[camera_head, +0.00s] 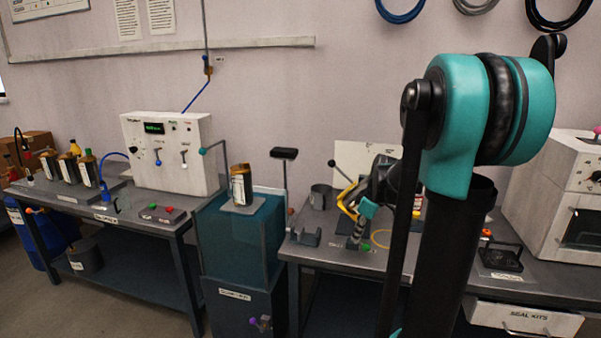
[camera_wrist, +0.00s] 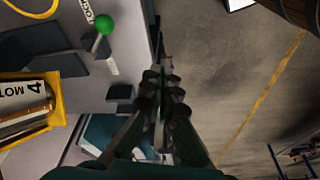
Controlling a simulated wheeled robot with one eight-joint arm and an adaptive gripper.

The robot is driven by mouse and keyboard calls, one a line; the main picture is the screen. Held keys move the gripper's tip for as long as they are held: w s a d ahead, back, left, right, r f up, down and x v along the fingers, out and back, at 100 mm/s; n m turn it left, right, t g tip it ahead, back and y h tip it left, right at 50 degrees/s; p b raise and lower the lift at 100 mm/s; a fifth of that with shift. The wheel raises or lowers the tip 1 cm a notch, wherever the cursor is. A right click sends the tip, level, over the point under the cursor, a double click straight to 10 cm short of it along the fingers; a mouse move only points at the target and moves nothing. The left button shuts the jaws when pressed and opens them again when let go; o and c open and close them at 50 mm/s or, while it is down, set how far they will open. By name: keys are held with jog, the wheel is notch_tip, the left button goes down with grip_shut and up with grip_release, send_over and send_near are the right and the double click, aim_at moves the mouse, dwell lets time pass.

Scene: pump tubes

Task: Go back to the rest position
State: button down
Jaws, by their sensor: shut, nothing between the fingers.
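My gripper (camera_wrist: 163,80) shows in the middle of the wrist view with its dark fingers together and nothing between them. It points past the grey bench (camera_wrist: 135,20) edge, with bare floor to its right. In the head view my folded arm stands large at the right, over the right-hand bench (camera_head: 330,253). My wrist is partly hidden behind the arm there, and the fingers are too small to make out clearly.
A yellow-framed part (camera_wrist: 58,100) marked "4 MOT" is close left of the gripper. A green knob (camera_wrist: 104,23) stands on the bench. A teal cabinet (camera_head: 240,245), a white control box (camera_head: 170,160) and a white machine (camera_head: 560,190) stand around. Open floor (camera_wrist: 235,75) shows right of the gripper.

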jog(key=s+a+f+m+t+h, duration=0.1)
jog(key=s+f+m, duration=0.3)
jog(key=s, duration=0.6)
jog(key=s+a+f+m+t+h, duration=0.1)
jog(key=s+f+m, duration=0.3)
jog(key=s, duration=0.5)
jog(key=shift+s+a+f+m+t, duration=0.25)
jog(key=shift+s+f+m+t, duration=0.1)
jog(key=shift+m, duration=0.85)
